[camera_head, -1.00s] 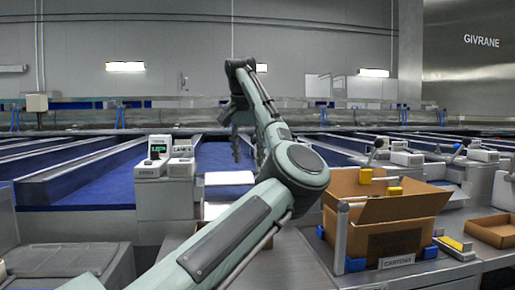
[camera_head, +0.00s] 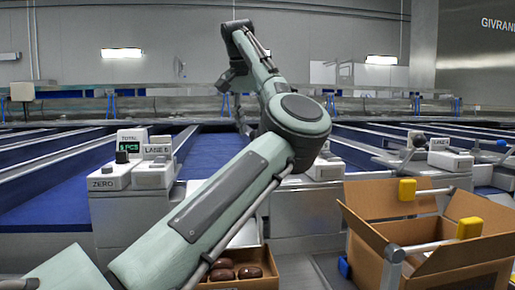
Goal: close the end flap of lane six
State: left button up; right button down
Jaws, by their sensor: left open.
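A control unit (camera_head: 137,205) with a green display stands at the left of a blue lane (camera_head: 206,152). Its label reads LANE and a digit that I cannot read surely. A pale panel (camera_head: 246,234) shows at this lane's near end, mostly hidden behind my left arm; I cannot tell if it is the end flap or how it is tilted. My left gripper (camera_head: 240,118) is open and points down over the blue lane, beyond the panel and apart from it. Its fingers are small and partly hidden by my arm. My right gripper is out of view.
A small box (camera_head: 272,281) of brown dates sits below the lane end, partly behind my arm. A large open carton (camera_head: 440,262) with raised flaps and yellow-ended holders stands at the right. More lanes and control units (camera_head: 440,150) run right. The back wall is far off.

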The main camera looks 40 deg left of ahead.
pick_arm(q)
jog(key=x, duration=0.6)
jog(key=shift+f, duration=0.1)
jog(key=shift+w+a+f, duration=0.1)
jog(key=shift+w+f, duration=0.1)
jog(key=shift+f, duration=0.35)
jog(key=c, duration=0.5)
grip_shut()
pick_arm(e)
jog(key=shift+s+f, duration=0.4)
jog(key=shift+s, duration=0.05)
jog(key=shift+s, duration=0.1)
